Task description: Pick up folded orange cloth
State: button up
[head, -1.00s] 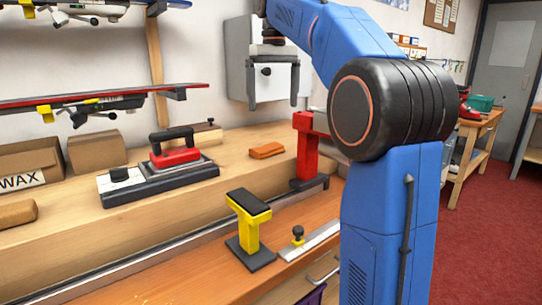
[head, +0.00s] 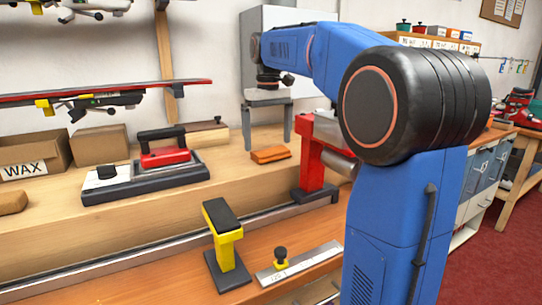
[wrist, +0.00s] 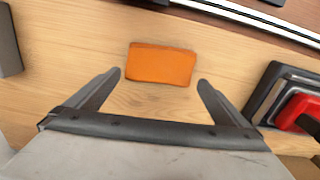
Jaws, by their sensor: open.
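The folded orange cloth (head: 270,154) lies flat on the upper wooden shelf of the bench, between the red iron and the red vise-like stand. It also shows in the wrist view (wrist: 161,63) as an orange rectangle, just beyond and between the fingertips. My gripper (head: 267,144) is open and empty, pointing down above the cloth, apart from it. In the wrist view its two fingers (wrist: 160,78) are spread wider than the cloth, one toward each side of it. The exact height gap is hard to judge.
A red-handled iron-like tool (head: 148,176) sits left of the cloth; its corner shows at right in the wrist view. A red stand (head: 313,160) stands to the right. A yellow stand (head: 223,248) and a metal rail are in front. Cardboard boxes (head: 99,145) stand at left.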

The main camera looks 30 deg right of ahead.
aim_at(269, 149)
jog(key=shift+f, duration=1.45)
jog(key=c, duration=0.8)
notch_tip(269, 149, up, 10)
jog(key=shift+r, duration=0.1)
jog(key=shift+o, duration=0.3)
